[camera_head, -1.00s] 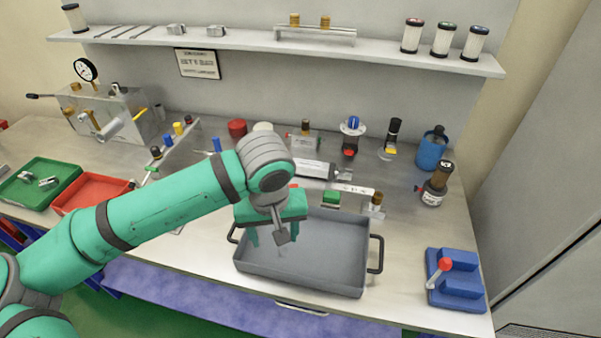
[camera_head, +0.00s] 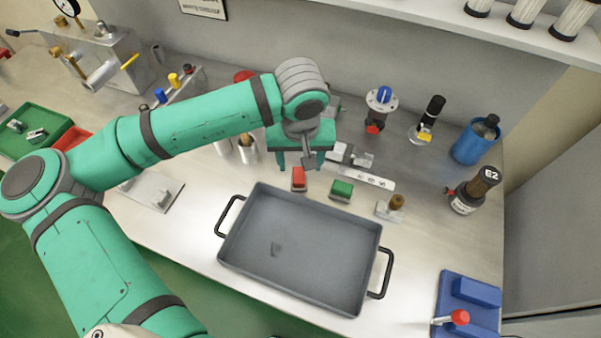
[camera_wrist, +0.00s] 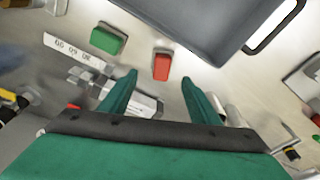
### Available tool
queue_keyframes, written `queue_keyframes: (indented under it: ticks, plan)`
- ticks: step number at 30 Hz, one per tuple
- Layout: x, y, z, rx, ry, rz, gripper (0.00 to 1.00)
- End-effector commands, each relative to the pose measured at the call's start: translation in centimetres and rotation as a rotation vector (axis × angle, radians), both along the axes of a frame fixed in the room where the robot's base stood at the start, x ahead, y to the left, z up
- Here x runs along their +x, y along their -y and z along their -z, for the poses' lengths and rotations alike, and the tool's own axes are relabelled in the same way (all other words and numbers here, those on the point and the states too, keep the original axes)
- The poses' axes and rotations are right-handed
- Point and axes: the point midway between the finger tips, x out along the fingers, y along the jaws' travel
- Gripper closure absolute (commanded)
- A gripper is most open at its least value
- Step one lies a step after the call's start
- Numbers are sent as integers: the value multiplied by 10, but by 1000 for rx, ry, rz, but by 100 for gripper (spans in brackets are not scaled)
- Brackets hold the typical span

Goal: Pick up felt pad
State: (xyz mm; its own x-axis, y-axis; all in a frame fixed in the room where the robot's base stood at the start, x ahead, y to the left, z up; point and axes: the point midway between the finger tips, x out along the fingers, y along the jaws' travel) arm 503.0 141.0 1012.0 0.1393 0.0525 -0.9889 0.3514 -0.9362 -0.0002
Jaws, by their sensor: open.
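My gripper (camera_head: 301,164) is open and empty, above the bench behind the grey tray. In the wrist view its fingertips (camera_wrist: 159,78) are apart. A small red block (camera_head: 298,180) lies just in front of the gripper; it shows beyond the gap between the fingertips in the wrist view (camera_wrist: 162,66). A green block (camera_head: 341,190) lies to its right and also shows in the wrist view (camera_wrist: 107,40). I cannot tell for certain which of these is the felt pad.
The grey tray (camera_head: 235,257) with black side handles takes up the front middle. A blue fixture (camera_head: 476,292) with a red-knobbed lever is front right. A labelled strip (camera_head: 368,178) and metal parts lie behind the blocks. A blue cup (camera_head: 474,142) stands at back right.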

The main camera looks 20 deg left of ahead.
Motion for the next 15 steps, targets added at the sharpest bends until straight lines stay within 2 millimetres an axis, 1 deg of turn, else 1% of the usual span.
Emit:
queue_keyframes:
  ticks: [3, 11, 15]
  plan:
    - [2, -1, 15, 0, -1, -1, 44]
    - [4, -3, 32, 1, 0, -1, 44]
    - [6, -6, 52, 1, 0, -1, 44]
